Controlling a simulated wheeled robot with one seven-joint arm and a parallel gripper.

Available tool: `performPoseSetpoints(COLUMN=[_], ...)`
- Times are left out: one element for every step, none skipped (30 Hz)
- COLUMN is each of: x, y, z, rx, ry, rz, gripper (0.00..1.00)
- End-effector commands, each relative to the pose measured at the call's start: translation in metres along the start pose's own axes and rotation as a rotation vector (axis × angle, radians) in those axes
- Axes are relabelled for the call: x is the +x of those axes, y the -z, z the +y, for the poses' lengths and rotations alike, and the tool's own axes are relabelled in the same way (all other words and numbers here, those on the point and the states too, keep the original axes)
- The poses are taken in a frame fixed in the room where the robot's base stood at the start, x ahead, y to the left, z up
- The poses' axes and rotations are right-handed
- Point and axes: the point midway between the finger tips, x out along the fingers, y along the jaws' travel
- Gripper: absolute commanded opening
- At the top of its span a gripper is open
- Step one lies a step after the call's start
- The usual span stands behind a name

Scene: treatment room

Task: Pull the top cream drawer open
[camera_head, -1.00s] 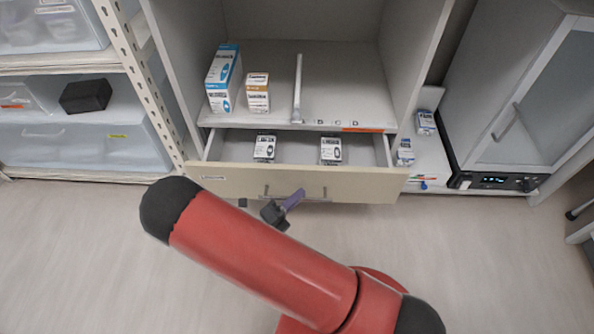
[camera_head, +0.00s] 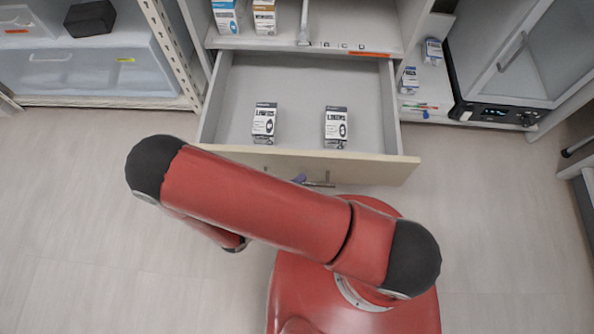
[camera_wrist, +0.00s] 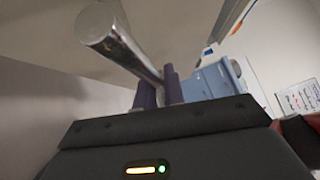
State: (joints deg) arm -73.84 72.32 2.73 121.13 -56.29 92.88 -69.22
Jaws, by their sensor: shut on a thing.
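The top cream drawer (camera_head: 380,169) stands well out from the cabinet, its grey inside open to view. Its metal bar handle (camera_head: 321,184) is on the front panel, partly hidden behind my arm. My gripper (camera_head: 300,178) is at the handle, mostly hidden by my red arm, with only a bit of purple finger showing. In the wrist view, the shiny handle bar (camera_wrist: 122,42) runs between the two purple fingers of my gripper (camera_wrist: 160,88), which are shut on it.
Two small white-and-black boxes (camera_head: 264,123) (camera_head: 336,127) stand inside the drawer. Blue and orange boxes (camera_head: 226,16) (camera_head: 264,16) are on the shelf above. A shelving rack (camera_head: 168,50) is at left, a glass-door cabinet (camera_head: 520,60) at right. The floor in front is clear.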

Motion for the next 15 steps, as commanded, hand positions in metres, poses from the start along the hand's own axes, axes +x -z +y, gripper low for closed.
performPoseSetpoints(x=[-0.0014, -0.0017, -0.002, -0.0022, -0.0022, -0.0023, -0.0022, -0.0022, -0.0022, -0.0022, -0.0022, -0.0022, -0.0022, -0.0022, -0.0021], y=[0.001, 0.0013, 0.0016, 0.0017, 0.0017, 0.0017, 0.0017, 0.0016, 0.0016, 0.0016, 0.0015, 0.0015, 0.0014, 0.0014, 0.0014], z=[0.0003, 0.0002, 0.0002, 0.0002, 0.0002, 0.0002, 0.0003, 0.0003, 0.0003, 0.0003, 0.0003, 0.0004, 0.0004, 0.0004, 0.0003], rx=[0.0, 0.0, 0.0, 0.0, 0.0, 0.0, 0.0, 0.0, 0.0, 0.0, 0.0, 0.0, 0.0, 0.0, 0.0], ry=[-0.002, -0.002, -0.003, -0.003, -0.003, -0.003, -0.003, -0.003, -0.003, -0.003, -0.003, -0.003, -0.003, -0.003, -0.003], rz=[0.001, 0.001, 0.001, 0.001, 0.001, 0.001, 0.001, 0.001, 0.001, 0.001, 0.001, 0.001, 0.001, 0.001, 0.001], gripper=[0.0, 0.0, 0.0, 0.0, 0.0, 0.0, 0.0, 0.0, 0.0, 0.0, 0.0, 0.0, 0.15, 0.18, 0.24])
